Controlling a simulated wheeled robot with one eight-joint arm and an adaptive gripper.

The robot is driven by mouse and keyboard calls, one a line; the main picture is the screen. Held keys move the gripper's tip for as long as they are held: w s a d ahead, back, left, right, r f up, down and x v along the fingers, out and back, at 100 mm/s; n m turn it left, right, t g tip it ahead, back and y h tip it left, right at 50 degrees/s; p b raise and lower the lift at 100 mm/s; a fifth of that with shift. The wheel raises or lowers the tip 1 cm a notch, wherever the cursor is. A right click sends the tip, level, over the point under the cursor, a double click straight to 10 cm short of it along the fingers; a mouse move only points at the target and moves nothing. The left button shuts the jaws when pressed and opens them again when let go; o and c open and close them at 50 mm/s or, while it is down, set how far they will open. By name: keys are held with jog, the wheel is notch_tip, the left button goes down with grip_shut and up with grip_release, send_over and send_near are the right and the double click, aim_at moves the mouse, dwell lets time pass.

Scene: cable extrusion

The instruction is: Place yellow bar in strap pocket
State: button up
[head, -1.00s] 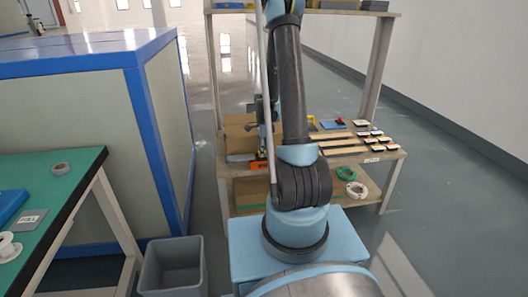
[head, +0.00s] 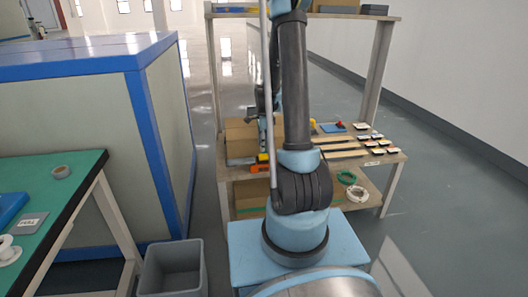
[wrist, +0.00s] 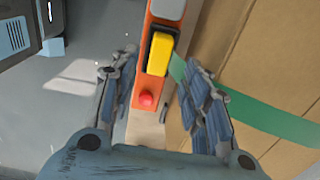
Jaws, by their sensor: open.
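The yellow bar (wrist: 160,54) sits in a black pocket-like frame (wrist: 150,66) on an orange piece (wrist: 156,85) with a red button. I cannot tell how deep it sits. In the head view, a yellow patch (head: 263,157) shows just above the orange piece (head: 260,169) at the shelf's front left edge. My gripper (wrist: 158,72) is open in the wrist view. Its fingers stand apart on either side of the orange piece and the bar, with no clear contact. In the head view my arm hides most of the gripper.
A cardboard box (wrist: 270,75) with a green band lies close right of the gripper. The wooden shelf (head: 375,158) carries several small cards (head: 378,151) and wooden strips. A grey bin (head: 172,270) and green table (head: 85,172) stand left. Grey floor is open at right.

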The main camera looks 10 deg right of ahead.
aim_at(264, 155)
jog(key=s+r+n, duration=0.4)
jog(key=s+r, duration=0.5)
jog(key=r, duration=0.4)
jog(key=s+f+n+t, duration=0.2)
jog(key=s+n, duration=1.2)
jog(key=s, duration=1.1)
jog(key=shift+s, duration=0.4)
jog(key=shift+w+f, duration=0.15)
jog(key=shift+w, duration=0.3)
